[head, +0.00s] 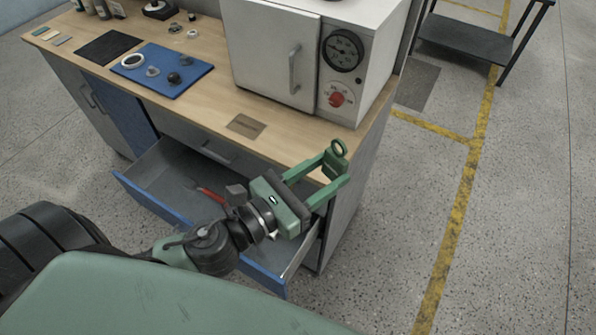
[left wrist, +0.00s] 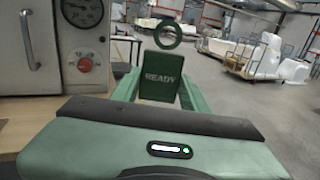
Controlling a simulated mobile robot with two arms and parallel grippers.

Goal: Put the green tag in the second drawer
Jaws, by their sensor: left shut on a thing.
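The green tag (left wrist: 161,77) reads "READY" and has a ring at its top. It is upright between the fingers of my left gripper (left wrist: 160,92). In the head view the tag (head: 333,163) and my left gripper (head: 332,172) are above the right end of the bench, in front of the oven. An open drawer (head: 160,165) with a blue front is below a closed drawer with a handle (head: 217,153). A red-handled tool (head: 208,193) lies in the open drawer. My left arm crosses over the drawer and hides part of it. My right gripper is not in view.
The oven (head: 275,50) with a dial and a red knob stands on the wooden bench top (head: 285,135). A blue mat (head: 190,85) with small parts lies left of it. The floor to the right is free up to a dark shelf (head: 465,38).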

